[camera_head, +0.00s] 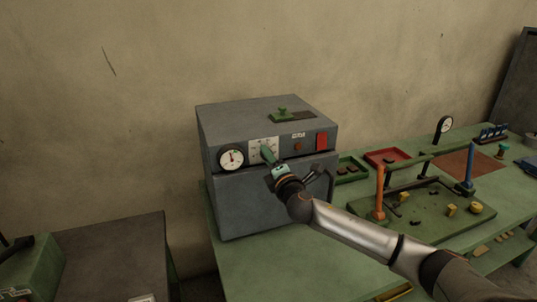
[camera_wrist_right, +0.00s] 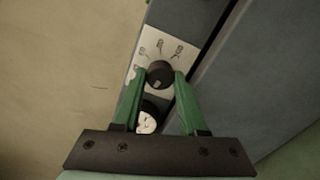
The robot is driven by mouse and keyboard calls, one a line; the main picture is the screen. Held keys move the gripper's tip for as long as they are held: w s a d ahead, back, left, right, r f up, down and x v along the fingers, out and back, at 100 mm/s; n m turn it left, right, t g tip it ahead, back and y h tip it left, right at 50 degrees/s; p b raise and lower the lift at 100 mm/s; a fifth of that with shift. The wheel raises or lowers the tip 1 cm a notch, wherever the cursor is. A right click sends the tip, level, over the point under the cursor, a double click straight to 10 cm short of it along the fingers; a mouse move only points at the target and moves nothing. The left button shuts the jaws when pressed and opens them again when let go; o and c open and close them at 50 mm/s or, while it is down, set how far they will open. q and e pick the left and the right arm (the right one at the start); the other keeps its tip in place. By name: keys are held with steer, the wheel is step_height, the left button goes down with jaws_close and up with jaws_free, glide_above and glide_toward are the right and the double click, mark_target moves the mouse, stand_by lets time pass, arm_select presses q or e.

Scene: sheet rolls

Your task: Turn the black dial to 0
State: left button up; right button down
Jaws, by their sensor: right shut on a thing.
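The black dial (camera_wrist_right: 160,72) sits on a white marked plate (camera_wrist_right: 150,45) in the right wrist view. The plate also shows on the front of the grey box-shaped machine (camera_head: 258,205) in the head view. My right gripper (camera_head: 267,154) is at the plate and hides the dial there. In the wrist view its green fingers (camera_wrist_right: 160,77) are shut on the dial, one on each side. A small light mark shows on the dial's edge nearest the gripper. The plate's marks are too small to read. My left gripper is not in view.
A handle is below. The green bench (camera_head: 262,270) carries a green tray with posts (camera_head: 420,222) at right.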

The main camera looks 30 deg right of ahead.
steer(key=n, duration=0.6)
steer(key=shift+f, duration=0.1)
steer(key=shift+n, duration=0.3)
stand_by(0.3)
steer(key=shift+c, duration=2.2)
jaws_free()
steer(key=b+v, duration=0.2)
steer(key=v, duration=1)
steer(key=shift+s, duration=0.25)
